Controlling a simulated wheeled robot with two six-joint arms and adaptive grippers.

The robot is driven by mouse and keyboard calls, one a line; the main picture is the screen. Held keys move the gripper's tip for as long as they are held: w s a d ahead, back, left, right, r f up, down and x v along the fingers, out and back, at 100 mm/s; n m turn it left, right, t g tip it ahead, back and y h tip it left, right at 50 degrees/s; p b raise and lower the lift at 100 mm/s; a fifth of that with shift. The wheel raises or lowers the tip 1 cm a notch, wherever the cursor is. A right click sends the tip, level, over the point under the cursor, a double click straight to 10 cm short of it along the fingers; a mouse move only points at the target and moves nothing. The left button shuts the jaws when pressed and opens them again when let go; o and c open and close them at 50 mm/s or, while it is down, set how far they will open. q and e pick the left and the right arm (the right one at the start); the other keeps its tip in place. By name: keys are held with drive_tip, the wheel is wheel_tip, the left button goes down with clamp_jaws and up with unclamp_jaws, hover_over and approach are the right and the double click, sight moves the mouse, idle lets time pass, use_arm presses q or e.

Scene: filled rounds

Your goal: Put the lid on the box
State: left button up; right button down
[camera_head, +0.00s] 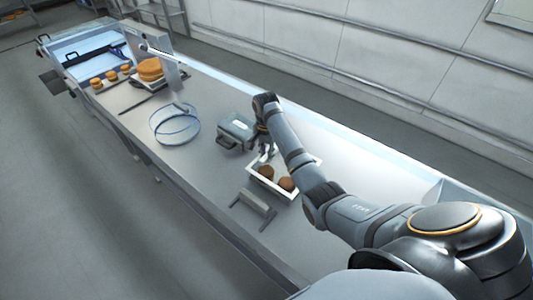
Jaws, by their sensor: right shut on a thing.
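A white open box (252,178) stands on the long bench, with brown rounds (287,184) showing inside it. My right arm crosses over it and hides part of its far side. My right gripper (266,152) points down at the box's far left end. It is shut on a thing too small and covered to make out. A grey, flat-topped object with a dark handle (235,128) sits just left of the gripper; I cannot tell whether it is the lid. My left gripper is out of view.
A clear round dish with a blue rim (174,126) stands further left. Stacked rounds (150,69), several small rounds (111,76) and a blue-lined tray (92,50) are at the far end. A wall runs behind.

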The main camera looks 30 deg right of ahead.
drive_tip(key=shift+f, duration=0.2)
drive_tip(key=c, duration=1.2)
unclamp_jaws()
drive_tip(key=shift+o, duration=0.4)
drive_tip(key=o, duration=0.4)
drive_tip(key=shift+r, duration=3.45)
drive_tip(key=shift+f, duration=0.1)
